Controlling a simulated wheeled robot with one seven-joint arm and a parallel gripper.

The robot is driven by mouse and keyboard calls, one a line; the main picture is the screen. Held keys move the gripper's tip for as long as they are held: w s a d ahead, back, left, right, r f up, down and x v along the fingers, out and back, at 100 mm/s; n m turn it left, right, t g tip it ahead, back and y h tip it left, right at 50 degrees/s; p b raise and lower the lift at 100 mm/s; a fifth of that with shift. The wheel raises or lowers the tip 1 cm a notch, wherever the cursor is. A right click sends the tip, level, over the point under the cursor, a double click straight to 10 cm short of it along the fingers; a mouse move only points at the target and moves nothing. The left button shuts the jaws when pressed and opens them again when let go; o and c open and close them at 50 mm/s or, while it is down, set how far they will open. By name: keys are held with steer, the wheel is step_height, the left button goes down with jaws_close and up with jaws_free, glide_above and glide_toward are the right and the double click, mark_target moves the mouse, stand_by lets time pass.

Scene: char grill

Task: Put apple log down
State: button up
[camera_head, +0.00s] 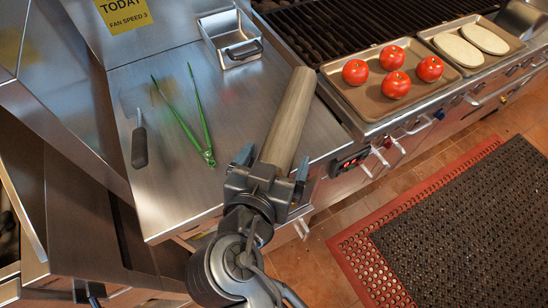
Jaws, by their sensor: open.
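The apple log (290,118), a long grey-brown wooden piece, lies lengthwise along the right part of the steel counter (228,125), near the grill edge. It seems to rest on the counter, though contact beneath it cannot be seen. My gripper (273,163) is at the log's near end, with one finger on each side of it. The fingers are open, and the near end is partly hidden by my gripper.
Green tongs (190,125) and a dark-handled tool (139,145) lie left of the log. A small metal pan (233,40) stands behind. A tray with tomatoes (350,93), a tray with pale flat pieces (450,65) and the grill grate (350,22) are right and behind.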

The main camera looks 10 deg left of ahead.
steer(key=shift+s, duration=0.1)
steer(key=b+v, duration=0.2)
steer(key=v, duration=0.9)
steer(key=shift+s+r, duration=0.25)
steer(key=shift+s, duration=0.1)
steer(key=s+d+f+n+g+y, duration=0.1)
steer(key=s+d+f+n+y, duration=0.1)
steer(key=d+f, duration=0.4)
steer(key=s+d+f+n+g+y, duration=0.1)
steer(key=s+d+f+n+y, duration=0.15)
steer(key=d+f, duration=0.35)
steer(key=s+d+r+m+t+h, duration=0.1)
steer(key=s+d+r, duration=0.4)
steer(key=s+d, duration=0.1)
steer(key=s+d+r+m+t+h, duration=0.1)
steer(key=s+d+r+t, duration=0.1)
steer(key=s+d+r, duration=0.2)
steer(key=s+d, duration=0.2)
steer(key=d, duration=0.2)
steer(key=shift+s+d+r, duration=0.15)
steer(key=shift+s+r, duration=0.2)
steer(key=shift+r, duration=0.05)
